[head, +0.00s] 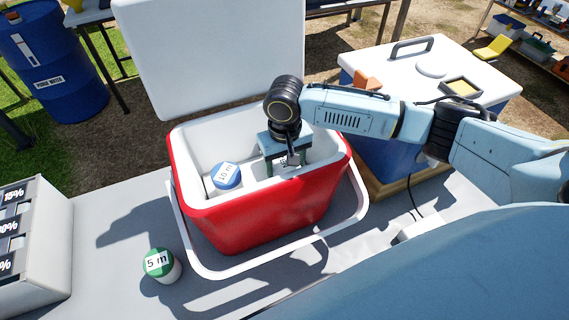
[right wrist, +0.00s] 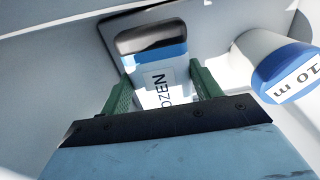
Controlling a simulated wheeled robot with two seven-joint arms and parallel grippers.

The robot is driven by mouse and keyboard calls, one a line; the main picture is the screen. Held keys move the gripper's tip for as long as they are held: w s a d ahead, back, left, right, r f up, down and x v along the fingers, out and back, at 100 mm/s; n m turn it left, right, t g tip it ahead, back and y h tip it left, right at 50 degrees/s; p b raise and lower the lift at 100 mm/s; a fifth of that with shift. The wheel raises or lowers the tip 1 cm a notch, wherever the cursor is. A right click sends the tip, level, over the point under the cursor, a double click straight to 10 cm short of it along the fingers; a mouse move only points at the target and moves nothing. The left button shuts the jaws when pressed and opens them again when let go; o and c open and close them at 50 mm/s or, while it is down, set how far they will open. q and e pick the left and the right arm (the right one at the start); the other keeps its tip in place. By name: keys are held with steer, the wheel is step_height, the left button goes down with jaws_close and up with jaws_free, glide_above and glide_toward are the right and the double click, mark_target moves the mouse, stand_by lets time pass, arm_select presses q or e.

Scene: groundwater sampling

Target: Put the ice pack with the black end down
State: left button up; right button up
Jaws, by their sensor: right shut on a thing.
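My right gripper (head: 286,152) is inside the open red cooler (head: 262,217), pointing down, its green fingers shut on the ice pack. The ice pack (right wrist: 166,92) is white with a blue band, a black end and a label reading "OZEN" in the right wrist view. Its black end (right wrist: 150,38) points away from the gripper's palm. In the head view the pack is mostly hidden by the gripper. I cannot tell whether it touches the cooler's floor. My left gripper is not in view.
A bottle with a blue "10 m" lid (head: 227,176) stands in the cooler beside the gripper. A green-lidded "5 m" bottle (head: 161,264) stands on the table in front. The cooler's white lid (head: 210,55) is open behind. A white rack (head: 35,240) is at left.

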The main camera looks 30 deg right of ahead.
steer(key=shift+f, duration=0.3)
steer(key=shift+s+f+p, duration=0.1)
steer(key=shift+f+p, duration=0.2)
steer(key=shift+f, duration=0.15)
steer(key=o, duration=1.3)
steer(key=shift+s+f, duration=0.1)
steer(key=shift+f, duration=0.15)
steer(key=shift+r+b, duration=0.45)
steer(key=shift+r, duration=0.15)
steer(key=r+p, duration=0.1)
steer(key=r, duration=0.5)
steer(key=r+p, duration=0.1)
steer(key=r, duration=0.5)
steer(key=shift+w+r, duration=0.2)
steer(key=shift+r, duration=0.05)
